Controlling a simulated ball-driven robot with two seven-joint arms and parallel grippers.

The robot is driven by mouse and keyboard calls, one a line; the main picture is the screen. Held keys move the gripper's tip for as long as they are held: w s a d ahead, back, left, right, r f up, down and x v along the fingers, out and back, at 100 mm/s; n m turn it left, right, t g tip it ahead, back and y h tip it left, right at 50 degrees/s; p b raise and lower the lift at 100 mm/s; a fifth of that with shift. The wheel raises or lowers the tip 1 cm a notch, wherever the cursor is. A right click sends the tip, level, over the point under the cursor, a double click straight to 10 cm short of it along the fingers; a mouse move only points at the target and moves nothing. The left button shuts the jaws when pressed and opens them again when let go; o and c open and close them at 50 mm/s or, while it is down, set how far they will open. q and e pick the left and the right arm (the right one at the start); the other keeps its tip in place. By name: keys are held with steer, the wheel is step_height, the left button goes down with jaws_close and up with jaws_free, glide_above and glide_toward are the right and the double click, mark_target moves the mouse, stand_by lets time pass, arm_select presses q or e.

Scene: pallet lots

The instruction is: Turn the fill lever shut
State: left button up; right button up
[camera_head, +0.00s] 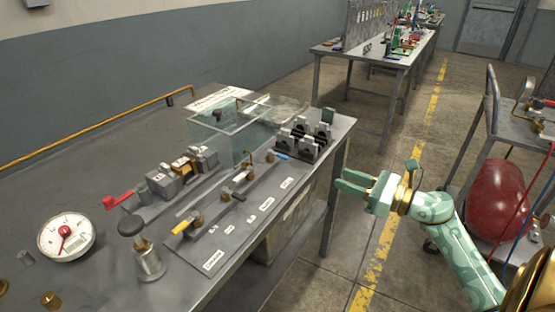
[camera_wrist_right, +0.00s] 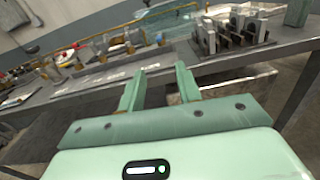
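A panel on the bench carries a row of levers on brass valves: a yellow-handled lever (camera_head: 182,228), a pale-handled lever (camera_head: 239,177) and a blue-handled lever (camera_head: 279,156). White labels lie in front of them; they are too small to read, so I cannot tell which is the fill lever. A red lever (camera_head: 117,201) sits farther left by a grey valve block (camera_head: 168,182). My right gripper (camera_head: 350,184) is open and empty, off the bench's right edge and apart from all levers. It also shows in the right wrist view (camera_wrist_right: 160,72). My left gripper is not in view.
A clear tank (camera_head: 228,128) stands behind the levers. A black-and-grey clamp rack (camera_head: 304,138) is at the bench's far right end. A round gauge (camera_head: 66,237) and black knob (camera_head: 132,226) are at left. A red vessel (camera_head: 498,198) stands at right. Aisle floor lies between.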

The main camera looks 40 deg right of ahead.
steer(key=b, duration=0.2)
glide_toward(278, 155)
steer(key=shift+n, duration=0.3)
steer(key=x, duration=0.6)
steer(key=shift+w+d+f, duration=0.15)
steer(key=shift+w+f, duration=0.05)
steer(key=shift+w, duration=0.15)
jaws_close()
